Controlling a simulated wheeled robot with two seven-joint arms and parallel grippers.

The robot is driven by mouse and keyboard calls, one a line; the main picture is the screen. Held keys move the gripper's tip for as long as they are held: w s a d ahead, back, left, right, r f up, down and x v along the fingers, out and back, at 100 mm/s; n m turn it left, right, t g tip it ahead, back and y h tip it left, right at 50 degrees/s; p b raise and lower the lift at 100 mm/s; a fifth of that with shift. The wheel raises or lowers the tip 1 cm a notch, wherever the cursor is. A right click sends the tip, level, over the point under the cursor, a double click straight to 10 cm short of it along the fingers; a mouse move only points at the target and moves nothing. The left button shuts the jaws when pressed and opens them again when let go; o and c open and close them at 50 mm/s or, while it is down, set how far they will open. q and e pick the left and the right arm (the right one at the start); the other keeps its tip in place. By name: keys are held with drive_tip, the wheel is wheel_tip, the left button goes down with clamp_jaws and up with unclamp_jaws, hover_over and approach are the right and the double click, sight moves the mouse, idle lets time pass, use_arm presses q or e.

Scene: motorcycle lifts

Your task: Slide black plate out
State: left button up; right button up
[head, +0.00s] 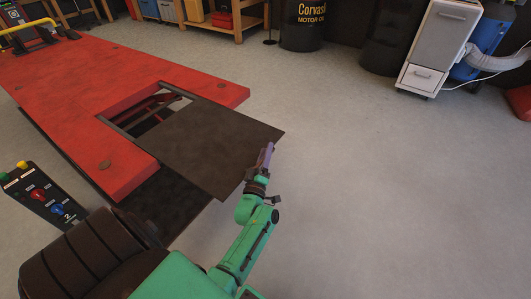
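The black plate (215,145) sticks out past the right end of the red motorcycle lift (95,85). Its left part lies within the cutout of the lift, where an opening (155,110) shows red metal parts below. The fingers overlap the plate's edge in view. I cannot tell whether they are closed on it. My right gripper is not in view.
A control box (45,195) with coloured buttons stands at the left. A dark panel (165,205) lies low beside the lift. A white cabinet (440,45), a blue cylinder (485,40) and black oil drums (303,25) stand at the back. The floor to the right is clear.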

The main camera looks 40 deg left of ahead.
use_arm(q)
drive_tip(key=shift+s+d, duration=0.1)
drive_tip(key=shift+s, duration=0.2)
drive_tip(key=p+v, duration=0.2)
drive_tip(key=v, duration=1.2)
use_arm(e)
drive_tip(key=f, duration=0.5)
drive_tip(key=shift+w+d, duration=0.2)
use_arm(q)
drive_tip(key=shift+w+f, duration=0.1)
